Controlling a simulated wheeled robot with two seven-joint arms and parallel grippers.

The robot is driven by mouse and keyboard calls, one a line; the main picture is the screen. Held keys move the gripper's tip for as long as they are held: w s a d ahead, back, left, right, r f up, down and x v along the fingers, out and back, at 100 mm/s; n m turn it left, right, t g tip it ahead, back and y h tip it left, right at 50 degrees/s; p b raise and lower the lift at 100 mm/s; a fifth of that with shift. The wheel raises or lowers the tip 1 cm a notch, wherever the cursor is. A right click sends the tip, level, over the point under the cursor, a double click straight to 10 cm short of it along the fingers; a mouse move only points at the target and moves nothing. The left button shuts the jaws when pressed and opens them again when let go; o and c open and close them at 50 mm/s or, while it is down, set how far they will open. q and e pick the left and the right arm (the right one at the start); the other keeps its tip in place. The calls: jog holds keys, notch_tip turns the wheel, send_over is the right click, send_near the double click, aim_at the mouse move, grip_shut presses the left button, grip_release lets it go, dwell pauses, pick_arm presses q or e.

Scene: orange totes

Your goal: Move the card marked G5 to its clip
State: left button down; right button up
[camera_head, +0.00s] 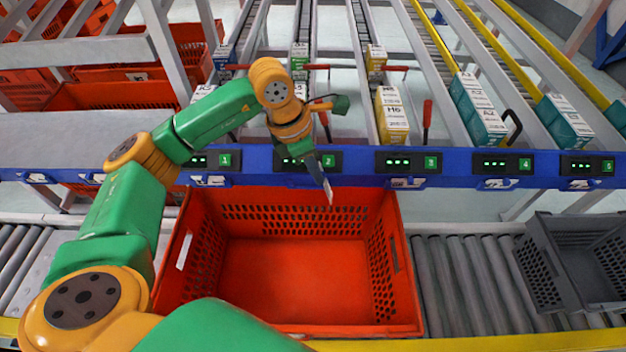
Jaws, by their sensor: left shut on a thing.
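My left gripper (318,172) hangs in front of the blue rail (455,170), near the display numbered 2. It is shut on a thin pale card (329,192), seen nearly edge-on, whose lower end hangs above the orange tote. No mark on the card can be read from here, so I cannot tell if it says G5. Small clips sit along the rail under the displays: one below display 1 (210,181), one below display 3 (408,183) and one below display 4 (497,184). The gripper and card partly cover the area below display 2. My right gripper is not in view.
An empty orange tote (290,250) stands on the roller conveyor (455,280) below the rail. A grey crate (555,262) is at the right. Behind the rail, sloped lanes hold boxes, including a yellow-white one marked H6 (391,112) and teal ones (478,108).

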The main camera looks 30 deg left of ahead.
pick_arm(q)
jog(key=w+a+n+y+p, duration=0.1)
jog(key=w+a+n+y, duration=0.25)
jog(key=n, duration=0.95)
jog(key=n+b, duration=0.2)
jog(key=b, duration=0.2)
send_over(307, 174)
jog(key=s+d, duration=0.1)
jog(key=s, duration=0.1)
jog(key=shift+s+d+x, duration=0.25)
jog(key=shift+s+x, duration=0.3)
jog(key=shift+x, duration=2.05)
jog(key=shift+s+d, duration=0.1)
jog(key=shift+f, duration=0.1)
jog(key=shift+s+b+x, duration=0.15)
jog(key=shift+b+x, duration=0.4)
jog(key=shift+x, duration=0.15)
jog(key=shift+s+b+x, duration=0.15)
jog(key=shift+b+x, duration=0.4)
jog(key=shift+x, duration=0.2)
jog(key=c, duration=0.8)
grip_release()
jog(key=shift+d, duration=0.15)
